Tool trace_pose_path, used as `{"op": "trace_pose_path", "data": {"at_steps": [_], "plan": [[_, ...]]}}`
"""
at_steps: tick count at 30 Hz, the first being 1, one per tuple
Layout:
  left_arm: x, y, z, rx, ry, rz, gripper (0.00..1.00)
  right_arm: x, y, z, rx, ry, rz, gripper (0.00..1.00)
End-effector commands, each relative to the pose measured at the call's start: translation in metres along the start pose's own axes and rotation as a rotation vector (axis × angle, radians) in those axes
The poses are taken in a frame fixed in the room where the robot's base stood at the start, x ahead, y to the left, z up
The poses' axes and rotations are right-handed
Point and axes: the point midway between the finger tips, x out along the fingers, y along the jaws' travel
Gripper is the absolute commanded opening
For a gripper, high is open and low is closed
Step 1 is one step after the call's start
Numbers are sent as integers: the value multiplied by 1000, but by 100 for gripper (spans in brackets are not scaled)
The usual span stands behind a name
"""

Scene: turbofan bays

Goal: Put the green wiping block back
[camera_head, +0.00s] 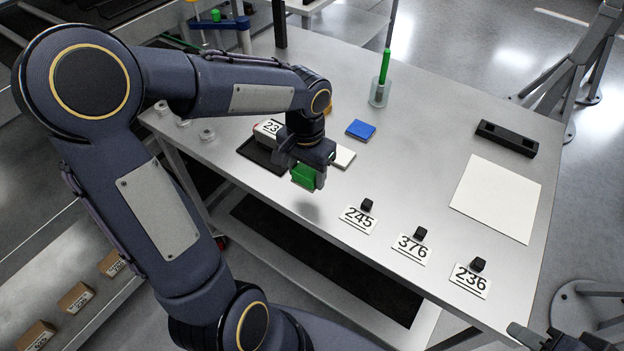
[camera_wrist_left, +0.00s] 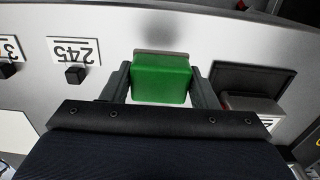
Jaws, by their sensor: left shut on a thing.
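My left gripper (camera_head: 308,172) is shut on the green wiping block (camera_head: 304,176), held in the air near the table's front left edge. In the left wrist view the green block (camera_wrist_left: 161,78) sits between the two fingers of the left gripper (camera_wrist_left: 162,85). A black tray (camera_head: 258,157) lies beside it on the table, partly hidden by my arm; it also shows in the left wrist view (camera_wrist_left: 262,80). A white flat piece (camera_head: 344,157) lies just behind the gripper. My right gripper (camera_head: 548,338) shows only partly at the bottom right corner; its jaws are unclear.
A blue block (camera_head: 360,129) lies on the table (camera_head: 420,150) behind the gripper. A green stick stands in a clear holder (camera_head: 380,92). Cards 245 (camera_head: 358,219), 376 and 236 with small black blocks line the front edge. A white sheet (camera_head: 497,198) and black bar (camera_head: 506,138) lie right.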

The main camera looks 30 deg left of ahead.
Motion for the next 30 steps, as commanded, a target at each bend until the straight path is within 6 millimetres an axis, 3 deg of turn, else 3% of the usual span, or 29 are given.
{"op": "trace_pose_path", "data": {"at_steps": [10,15,27,28,30], "plan": [[27,0,-20,1,-2,0,32,0,0,0,0,0,0,36],[51,0,-19,0,-2,0,32,1,0,0,0,0,0,36],[58,0,-19,0,1,-1,32,5,2,2,0,0,0,36],[57,0,-19,0,1,-1,56,4,2,2,0,0,0,36],[57,0,-19,0,1,-1,66,4,2,2,0,0,0,36]]}}
